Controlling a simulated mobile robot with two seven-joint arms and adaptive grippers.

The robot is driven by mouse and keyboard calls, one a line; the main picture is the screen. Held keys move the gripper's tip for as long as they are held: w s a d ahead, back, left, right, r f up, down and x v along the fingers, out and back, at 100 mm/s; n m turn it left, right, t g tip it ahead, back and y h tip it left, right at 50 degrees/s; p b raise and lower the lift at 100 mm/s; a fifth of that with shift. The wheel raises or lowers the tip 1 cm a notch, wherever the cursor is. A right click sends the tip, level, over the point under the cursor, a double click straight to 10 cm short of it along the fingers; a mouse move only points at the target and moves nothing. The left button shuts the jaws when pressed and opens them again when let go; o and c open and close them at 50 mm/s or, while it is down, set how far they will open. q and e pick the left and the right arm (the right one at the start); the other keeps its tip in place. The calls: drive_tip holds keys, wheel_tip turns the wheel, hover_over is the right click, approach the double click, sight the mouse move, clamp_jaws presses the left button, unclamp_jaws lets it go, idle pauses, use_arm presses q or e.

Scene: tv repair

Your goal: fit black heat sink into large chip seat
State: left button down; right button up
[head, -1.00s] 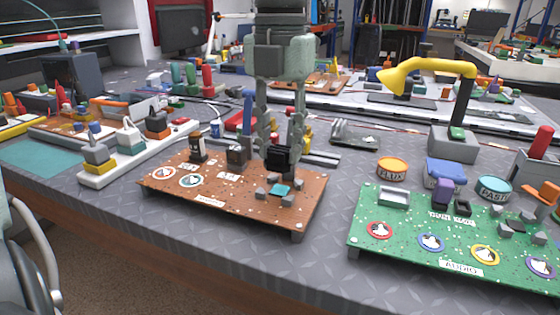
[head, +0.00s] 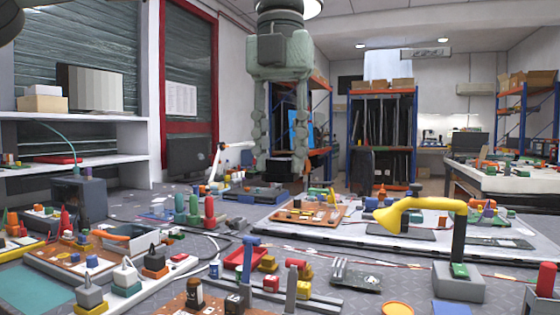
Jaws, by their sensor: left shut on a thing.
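My left gripper (head: 282,164) hangs fingers down at the centre of the head view, high above the bench. Its two long grey fingers are closed on a dark thing between the tips, the black heat sink (head: 283,159), which is hard to make out against the dark background. The brown circuit board (head: 205,298) shows only its back edge at the bottom of the picture. The large chip seat is out of view below. My right gripper is not in view.
A yellow lamp-like arm (head: 425,205) on a grey base (head: 458,283) stands at right. A white component strip (head: 135,285) lies at lower left. A blue-topped tool (head: 249,262) stands upright behind the brown board. The air around the gripper is clear.

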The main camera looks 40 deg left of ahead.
use_arm(q)
wheel_tip(320, 180, down, 22)
drive_tip(key=n+b, duration=0.2)
drive_tip(key=n, duration=1.4)
drive_tip(key=shift+f, duration=0.15)
drive_tip(key=shift+s+d+f+n, duration=0.15)
drive_tip(key=shift+f+n, duration=0.25)
drive_tip(key=shift+n, duration=0.2)
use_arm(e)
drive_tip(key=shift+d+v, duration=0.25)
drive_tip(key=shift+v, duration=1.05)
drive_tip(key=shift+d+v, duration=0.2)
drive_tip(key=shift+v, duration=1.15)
use_arm(q)
drive_tip(key=shift+b, duration=0.4)
drive_tip(key=shift+f+b, duration=0.1)
drive_tip(key=shift+b, duration=0.35)
drive_tip(key=shift+f+b, duration=0.45)
drive_tip(key=shift+b, duration=0.1)
drive_tip(key=shift+f+b, duration=0.2)
drive_tip(key=shift+b, duration=0.1)
drive_tip(key=shift+f, duration=0.1)
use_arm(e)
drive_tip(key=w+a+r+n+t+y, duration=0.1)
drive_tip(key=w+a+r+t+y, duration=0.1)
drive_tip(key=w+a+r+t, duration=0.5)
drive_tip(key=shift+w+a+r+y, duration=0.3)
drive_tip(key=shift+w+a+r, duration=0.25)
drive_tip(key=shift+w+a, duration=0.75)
